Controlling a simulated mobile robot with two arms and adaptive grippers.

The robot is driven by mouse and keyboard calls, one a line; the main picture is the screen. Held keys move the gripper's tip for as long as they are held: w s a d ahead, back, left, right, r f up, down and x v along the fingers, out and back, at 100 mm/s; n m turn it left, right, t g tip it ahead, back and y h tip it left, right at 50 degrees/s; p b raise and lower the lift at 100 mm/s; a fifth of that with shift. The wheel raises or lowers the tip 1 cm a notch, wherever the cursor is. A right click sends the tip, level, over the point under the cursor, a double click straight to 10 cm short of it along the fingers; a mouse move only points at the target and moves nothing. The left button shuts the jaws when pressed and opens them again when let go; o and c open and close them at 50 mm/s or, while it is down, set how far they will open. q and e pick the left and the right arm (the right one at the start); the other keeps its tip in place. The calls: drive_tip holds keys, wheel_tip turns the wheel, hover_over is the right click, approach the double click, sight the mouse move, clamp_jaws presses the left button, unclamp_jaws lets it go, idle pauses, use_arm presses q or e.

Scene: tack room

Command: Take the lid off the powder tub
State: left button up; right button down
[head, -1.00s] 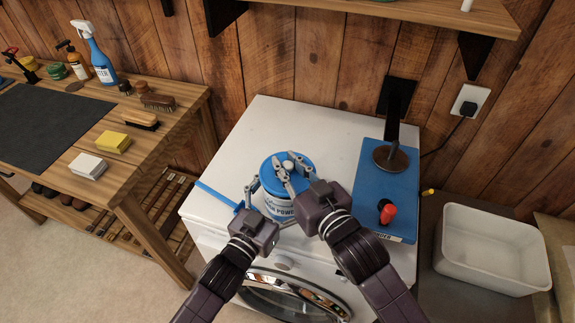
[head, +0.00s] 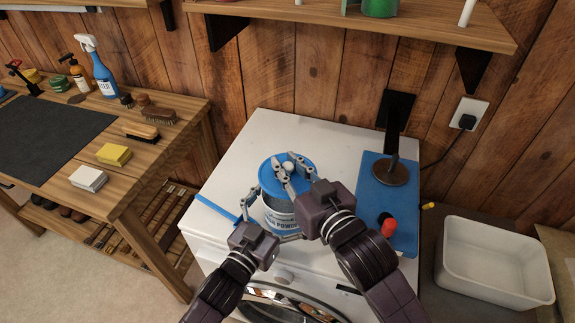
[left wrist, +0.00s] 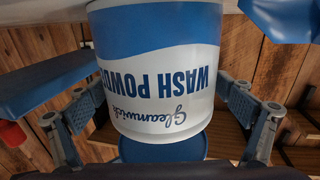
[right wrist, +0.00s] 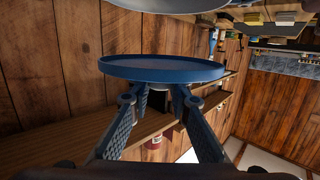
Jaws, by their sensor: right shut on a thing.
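The white and blue powder tub (head: 280,215) stands upright on the white machine. Its label shows upside down in the left wrist view (left wrist: 165,85). The round blue lid (head: 272,179) is raised off the tub, with a gap below it. It also shows as a blue disc in the right wrist view (right wrist: 160,68), apart from the tub's rim. My right gripper (head: 284,174) is shut on the pale knob (head: 288,166) of the lid. My left gripper (head: 268,216) has one finger on each side of the tub; I cannot tell how firmly they touch it.
A blue tray (head: 375,190) with a dark stand and a red-topped thing lies right of the tub. A blue strip (head: 215,208) lies left of it. A white basin (head: 495,260) stands at the right, a wooden bench (head: 110,175) at the left. The machine's back is clear.

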use_arm(q)
drive_tip(key=shift+s+f, duration=0.1)
drive_tip(key=shift+f, duration=0.05)
drive_tip(key=shift+s+a, duration=0.15)
drive_tip(key=shift+s, duration=0.1)
drive_tip(key=v, duration=1.1)
